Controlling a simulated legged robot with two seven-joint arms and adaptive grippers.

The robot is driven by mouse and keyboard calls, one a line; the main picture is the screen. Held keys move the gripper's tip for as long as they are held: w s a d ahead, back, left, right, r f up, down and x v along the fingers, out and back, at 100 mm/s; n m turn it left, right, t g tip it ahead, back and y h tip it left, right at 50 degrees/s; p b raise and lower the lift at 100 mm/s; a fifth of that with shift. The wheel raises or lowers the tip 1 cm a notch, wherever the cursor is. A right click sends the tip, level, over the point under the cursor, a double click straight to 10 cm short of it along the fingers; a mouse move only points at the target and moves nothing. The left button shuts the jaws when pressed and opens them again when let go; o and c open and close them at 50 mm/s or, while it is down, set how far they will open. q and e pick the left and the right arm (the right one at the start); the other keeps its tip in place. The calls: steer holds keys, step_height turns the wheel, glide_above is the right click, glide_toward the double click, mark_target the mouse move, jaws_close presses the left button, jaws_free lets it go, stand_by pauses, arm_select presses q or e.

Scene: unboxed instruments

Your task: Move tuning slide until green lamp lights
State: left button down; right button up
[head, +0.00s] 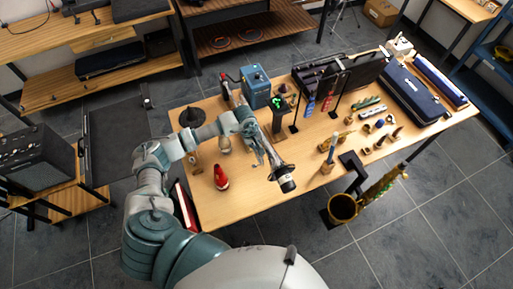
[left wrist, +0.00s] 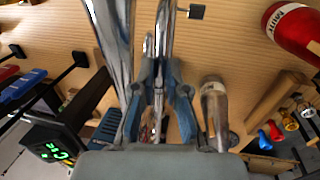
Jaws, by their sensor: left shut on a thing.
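A chrome instrument with bright tubes (left wrist: 118,50) lies in front of my left gripper (left wrist: 160,82). My left gripper is shut on a slim chrome tube, the tuning slide (left wrist: 163,35), between its two fingers. In the head view my left gripper (head: 258,155) is over the front of the table, and the instrument's dark end piece (head: 287,183) sticks out toward the front. A black tuner on a stand (head: 278,105) shows glowing green marks; its display also shows in the left wrist view (left wrist: 52,150). I cannot tell a separate lamp. My right gripper is not in view.
A red bottle (head: 221,178) stands left of the gripper, and a blue box (head: 256,86) stands behind the tuner. Black cases (head: 340,75) and small brass parts (head: 380,140) fill the right of the wooden table (head: 240,205). A saxophone (head: 345,207) stands off the front edge.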

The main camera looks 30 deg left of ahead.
arm_select(q)
steer(key=c, duration=1.5)
jaws_free()
steer(key=shift+a, duration=0.15)
steer(key=shift+o, duration=0.2)
steer(key=shift+r, duration=0.1)
step_height(320, 180, up, 12)
steer(key=s+a, duration=0.1)
steer(key=shift+s+a+f, duration=0.25)
steer(key=shift+a, duration=0.1)
step_height(320, 180, up, 5)
steer(key=s+b, duration=0.2)
steer(key=d+f+p, duration=0.1)
steer(key=f, duration=0.4)
steer(key=w+d+f, duration=0.1)
steer(key=f, duration=0.5)
steer(key=w+d+f+p, duration=0.1)
steer(key=f, duration=0.4)
steer(key=shift+w+f+p, duration=0.25)
steer(key=shift+f+p, duration=0.05)
steer(key=shift+f, duration=0.05)
